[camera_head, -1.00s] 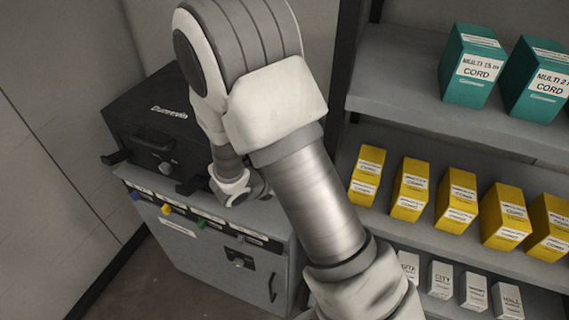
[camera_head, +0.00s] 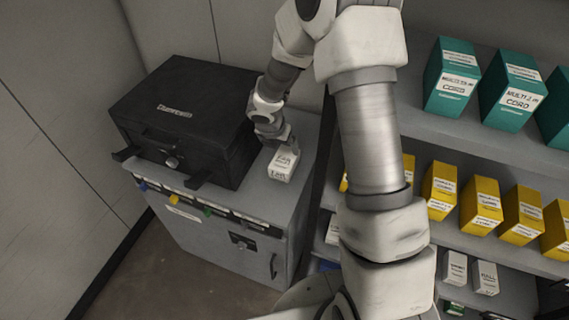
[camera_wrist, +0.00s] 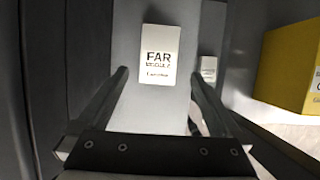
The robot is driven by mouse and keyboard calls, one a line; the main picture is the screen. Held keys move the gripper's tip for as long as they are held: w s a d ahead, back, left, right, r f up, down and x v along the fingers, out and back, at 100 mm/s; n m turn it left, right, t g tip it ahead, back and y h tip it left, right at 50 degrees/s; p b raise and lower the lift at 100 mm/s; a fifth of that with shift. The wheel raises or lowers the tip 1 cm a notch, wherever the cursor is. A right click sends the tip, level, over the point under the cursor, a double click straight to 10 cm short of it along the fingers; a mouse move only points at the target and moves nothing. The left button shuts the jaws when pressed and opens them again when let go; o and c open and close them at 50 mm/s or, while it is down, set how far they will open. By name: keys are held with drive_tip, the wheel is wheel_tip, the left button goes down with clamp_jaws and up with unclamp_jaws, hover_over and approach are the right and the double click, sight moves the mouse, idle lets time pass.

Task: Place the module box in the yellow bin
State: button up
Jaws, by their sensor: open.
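A white module box (camera_head: 283,163) with dark "FAR" lettering sits on the grey cabinet top, right of the black case. In the wrist view the box (camera_wrist: 160,42) lies ahead, its label facing the camera. My gripper (camera_head: 279,138) is just above and behind the box in the head view. In the wrist view my gripper (camera_wrist: 160,76) is open, with the box's near end between the fingertips and gaps on both sides. I cannot make out a yellow bin in the head view.
A black case (camera_head: 185,120) takes up most of the grey cabinet (camera_head: 250,222). At right, a shelf (camera_head: 440,130) holds teal boxes (camera_head: 452,78), yellow boxes (camera_head: 481,205) and small white boxes (camera_head: 486,277). The wrist view shows a yellow block-shaped thing (camera_wrist: 288,65) at right.

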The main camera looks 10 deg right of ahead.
sight(284, 160)
drive_tip(key=x, duration=0.7)
drive_tip(key=shift+b, duration=0.4)
drive_tip(key=shift+x, duration=2.65)
drive_tip(key=shift+s+a+f+b, duration=0.15)
drive_tip(key=shift+f+b, duration=0.2)
drive_tip(key=shift+b, duration=0.2)
drive_tip(key=c, duration=1.3)
drive_tip(key=shift+r, duration=0.1)
